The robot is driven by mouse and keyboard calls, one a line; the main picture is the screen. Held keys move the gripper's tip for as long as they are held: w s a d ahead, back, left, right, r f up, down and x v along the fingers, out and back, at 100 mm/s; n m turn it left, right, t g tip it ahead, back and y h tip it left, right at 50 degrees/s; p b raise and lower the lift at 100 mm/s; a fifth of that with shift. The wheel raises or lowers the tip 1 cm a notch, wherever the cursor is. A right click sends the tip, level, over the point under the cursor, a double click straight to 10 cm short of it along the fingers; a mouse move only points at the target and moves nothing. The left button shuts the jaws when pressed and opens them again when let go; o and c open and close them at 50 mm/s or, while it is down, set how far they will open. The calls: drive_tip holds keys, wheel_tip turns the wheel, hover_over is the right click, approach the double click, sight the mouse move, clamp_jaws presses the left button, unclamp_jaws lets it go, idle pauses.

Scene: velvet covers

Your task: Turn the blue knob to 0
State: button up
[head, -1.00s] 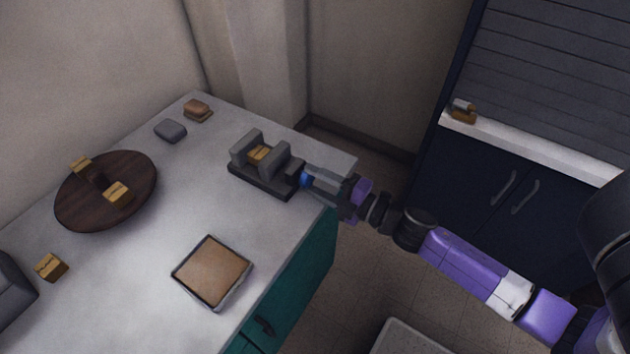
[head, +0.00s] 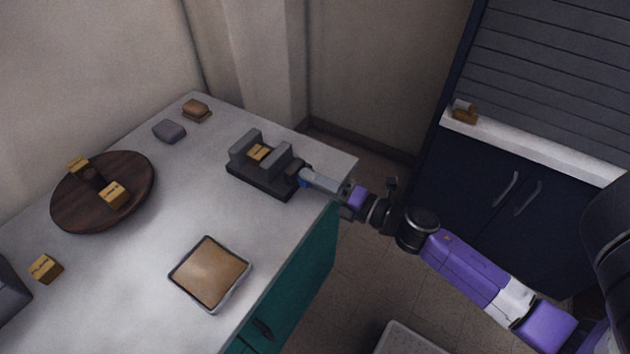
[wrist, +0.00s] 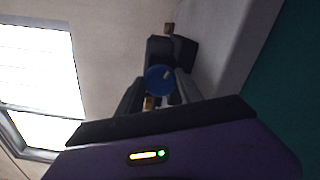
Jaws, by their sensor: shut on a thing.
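The blue knob (wrist: 160,80) shows as a round face with a small pale mark near its middle in the wrist view. In the head view only a sliver of the knob (head: 304,182) shows at the right end of a dark grey vise-like device (head: 262,180). A small yellow-brown block (head: 258,152) sits between the device's two upright jaws. My gripper (head: 312,178) reaches in from the right and is shut on the knob, with one finger on each side in the wrist view (wrist: 158,92). No scale or digits are readable.
The device stands near the far right corner of the pale counter (head: 190,215). A round dark wooden tray (head: 130,175) with blocks is at left, a square tan-topped tray (head: 208,274) nearer the front. A loose block (head: 45,269) lies front left. Counter between is clear.

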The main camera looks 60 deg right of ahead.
drive_tip(key=shift+a+f, duration=0.1)
drive_tip(key=o, duration=1.4)
drive_tip(key=shift+s+b, duration=0.75)
drive_tip(key=shift+s, duration=3.2)
